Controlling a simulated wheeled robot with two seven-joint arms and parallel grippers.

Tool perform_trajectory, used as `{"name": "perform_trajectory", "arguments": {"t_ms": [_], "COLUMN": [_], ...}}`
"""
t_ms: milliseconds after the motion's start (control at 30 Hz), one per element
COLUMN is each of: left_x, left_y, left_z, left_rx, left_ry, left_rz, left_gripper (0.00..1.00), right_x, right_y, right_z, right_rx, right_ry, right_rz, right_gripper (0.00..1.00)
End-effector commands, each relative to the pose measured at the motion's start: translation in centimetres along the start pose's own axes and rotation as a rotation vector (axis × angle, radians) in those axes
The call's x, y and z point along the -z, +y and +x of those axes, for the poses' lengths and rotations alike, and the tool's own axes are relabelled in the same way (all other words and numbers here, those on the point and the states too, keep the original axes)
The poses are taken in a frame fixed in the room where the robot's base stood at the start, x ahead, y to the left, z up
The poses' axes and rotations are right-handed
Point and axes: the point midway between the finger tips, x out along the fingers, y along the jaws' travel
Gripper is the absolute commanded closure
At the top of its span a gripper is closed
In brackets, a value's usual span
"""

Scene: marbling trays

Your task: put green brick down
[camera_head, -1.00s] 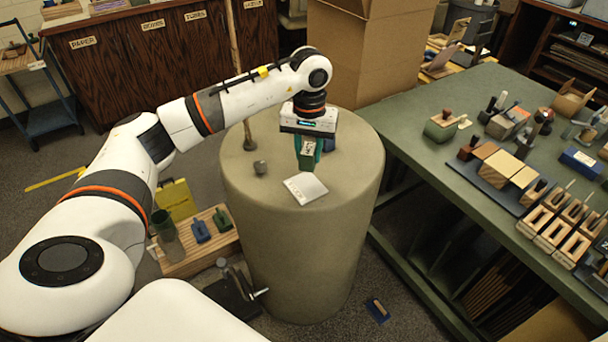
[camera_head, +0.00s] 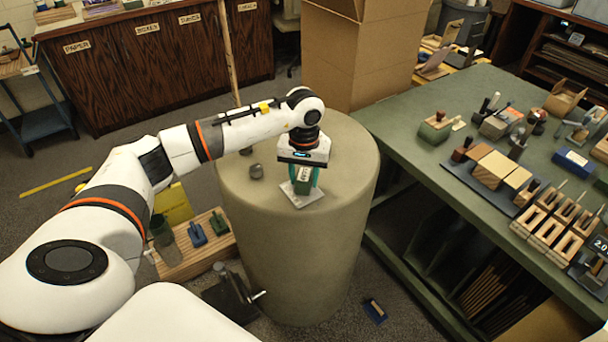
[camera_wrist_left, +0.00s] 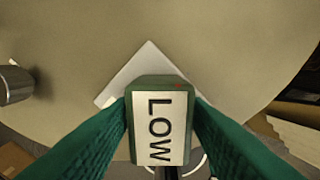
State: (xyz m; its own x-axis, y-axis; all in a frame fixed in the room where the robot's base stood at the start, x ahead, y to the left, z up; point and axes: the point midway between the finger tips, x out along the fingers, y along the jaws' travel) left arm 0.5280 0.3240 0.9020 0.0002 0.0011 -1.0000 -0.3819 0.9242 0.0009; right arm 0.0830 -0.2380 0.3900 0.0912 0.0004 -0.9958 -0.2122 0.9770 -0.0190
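The green brick (camera_head: 303,182) has a white face; in the left wrist view the brick (camera_wrist_left: 160,90) shows the word LOW. My left gripper (camera_head: 303,178) is shut on it, with a green finger on each side, and points down over the round drum-like stand (camera_head: 340,235). A white square sheet or tile (camera_head: 308,200) lies on the stand beneath the brick; its edge also shows in the left wrist view (camera_wrist_left: 147,62). I cannot tell whether the brick touches it. My right gripper is not in view.
A green table (camera_head: 420,160) with wooden blocks and tools is at the right. A large cardboard box (camera_head: 355,60) stands behind. The drum's front top is clear.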

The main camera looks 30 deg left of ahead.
Motion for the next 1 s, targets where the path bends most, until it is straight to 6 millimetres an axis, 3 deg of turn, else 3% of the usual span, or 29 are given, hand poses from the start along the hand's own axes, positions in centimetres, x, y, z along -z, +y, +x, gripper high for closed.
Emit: {"name": "perform_trajectory", "arguments": {"t_ms": [67, 467, 1000], "left_x": [0.0, -0.1, -0.1], "left_y": [0.0, 0.0, -0.1], "left_z": [0.0, -0.8, -11.0], "left_rx": [0.000, 0.001, 0.002], "left_ry": [0.000, -0.002, -0.003], "left_rz": [0.000, 0.000, 0.000], "left_gripper": [0.46, 0.46, 0.46], "right_x": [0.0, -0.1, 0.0], "right_y": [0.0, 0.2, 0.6], "right_z": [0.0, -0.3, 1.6], "right_rx": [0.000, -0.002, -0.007], "right_ry": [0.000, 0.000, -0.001], "right_rz": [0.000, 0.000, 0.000], "right_gripper": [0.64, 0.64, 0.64]}}
